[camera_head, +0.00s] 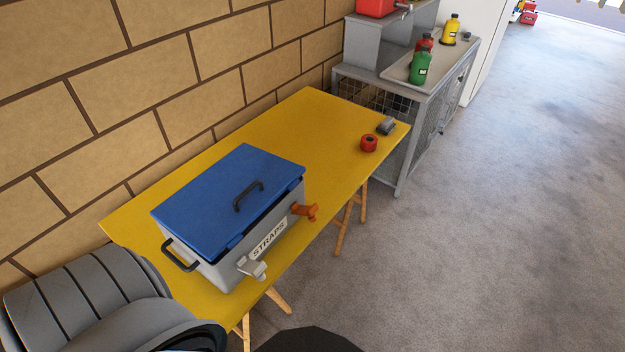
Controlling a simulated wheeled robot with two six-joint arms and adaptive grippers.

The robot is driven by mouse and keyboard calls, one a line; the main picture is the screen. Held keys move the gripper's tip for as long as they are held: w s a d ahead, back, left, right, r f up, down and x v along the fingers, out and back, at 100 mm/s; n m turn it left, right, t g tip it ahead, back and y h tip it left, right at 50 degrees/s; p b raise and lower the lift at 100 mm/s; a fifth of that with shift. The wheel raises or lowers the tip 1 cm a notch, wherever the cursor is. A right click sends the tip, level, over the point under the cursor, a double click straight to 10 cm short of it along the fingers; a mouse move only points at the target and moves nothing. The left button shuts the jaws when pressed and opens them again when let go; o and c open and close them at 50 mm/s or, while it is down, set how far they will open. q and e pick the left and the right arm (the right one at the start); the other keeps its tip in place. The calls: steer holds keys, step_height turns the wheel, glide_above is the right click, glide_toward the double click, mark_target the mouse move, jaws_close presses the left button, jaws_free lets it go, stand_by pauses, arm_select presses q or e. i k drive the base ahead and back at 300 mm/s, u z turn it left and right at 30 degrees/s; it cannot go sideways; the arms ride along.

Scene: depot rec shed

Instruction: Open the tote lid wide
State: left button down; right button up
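The tote (218,277) is a grey box labelled STRAPS, standing on the yellow table. Its blue lid (215,199) lies over the top and looks closed, with a black handle (248,195) on it. A black carrying handle (179,258) is on the tote's left end. On the label side, a white latch-like piece (253,268) sticks out near the left and an orange one (305,211) sticks out near the right. I cannot tell whether either still grips the lid. Neither of my grippers shows in the head view.
The yellow table (318,130) stands along a block wall, with a red roll (368,143) and a small grey object (386,126) at its far end. Beyond is a grey mesh cabinet (404,150) with bottles on it. The concrete floor (480,230) at right is clear.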

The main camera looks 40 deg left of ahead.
mark_target(210, 213)
steer(key=i, duration=3.05)
steer(key=u, duration=3.55)
